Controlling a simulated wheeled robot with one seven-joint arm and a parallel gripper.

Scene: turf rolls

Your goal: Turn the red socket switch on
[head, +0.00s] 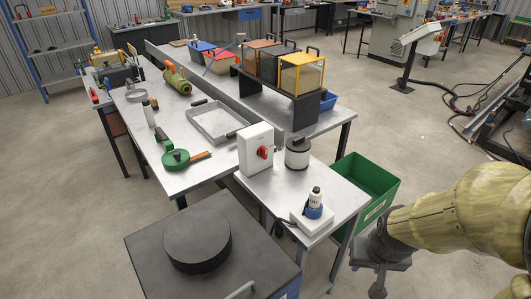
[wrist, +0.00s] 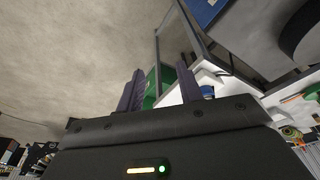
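My gripper (head: 376,288) hangs at the lower right, apart from the table and the switch. In the wrist view my gripper (wrist: 160,88) has its two fingers spread with nothing between them. The red switch is not clear there.
A dark pot with a white body (head: 298,153) stands right of the box. A green bin (head: 365,187) is beside the small table, near my arm. A black cabinet with a round disc (head: 197,240) fills the front. Open floor lies at the right.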

